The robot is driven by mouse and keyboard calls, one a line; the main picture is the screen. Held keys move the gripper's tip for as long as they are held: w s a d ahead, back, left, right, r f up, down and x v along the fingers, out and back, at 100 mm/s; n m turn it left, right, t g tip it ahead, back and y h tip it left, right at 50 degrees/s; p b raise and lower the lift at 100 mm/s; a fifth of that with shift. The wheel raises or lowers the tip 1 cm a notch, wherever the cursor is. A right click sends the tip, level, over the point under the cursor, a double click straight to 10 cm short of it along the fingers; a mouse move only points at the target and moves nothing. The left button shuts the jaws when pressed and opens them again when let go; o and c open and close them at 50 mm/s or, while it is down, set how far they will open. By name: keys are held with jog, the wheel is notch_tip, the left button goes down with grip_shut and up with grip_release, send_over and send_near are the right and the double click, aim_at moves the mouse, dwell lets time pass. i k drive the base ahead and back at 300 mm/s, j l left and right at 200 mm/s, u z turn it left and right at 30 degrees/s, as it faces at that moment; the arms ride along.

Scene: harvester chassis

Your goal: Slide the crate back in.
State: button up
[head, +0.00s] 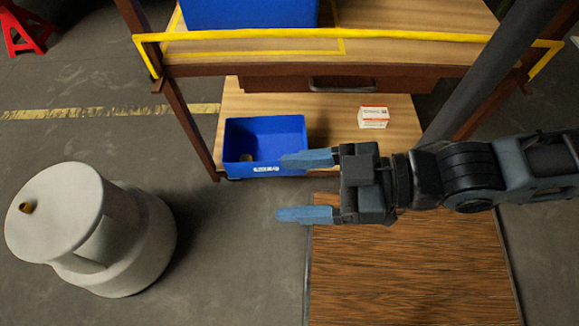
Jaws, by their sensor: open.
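A small blue crate (264,128) sits on the left front of the lower wooden shelf, with its labelled front wall at the shelf's front edge. A small yellowish item shows inside it. My gripper (291,187) is open and empty, with its blue fingers pointing left. The upper finger overlaps the crate's front right corner in the picture; I cannot tell if it touches. A larger blue crate (250,12) stands on the upper shelf, cut off by the top of the picture.
A white and red box (373,117) stands on the lower shelf (340,145) right of the crate. A drawer (341,83) hangs under the yellow-railed upper shelf. A round pale step stool (90,228) stands at left. A red stand (25,27) is far left. Floor between stool and shelf is clear.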

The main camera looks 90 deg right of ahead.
aim_at(266, 139)
jog(key=j+z, duration=0.35)
jog(key=j, duration=0.2)
jog(key=j+z, duration=0.4)
jog(key=k+j+z, duration=0.2)
jog(key=j+z, duration=0.15)
jog(key=j, duration=0.25)
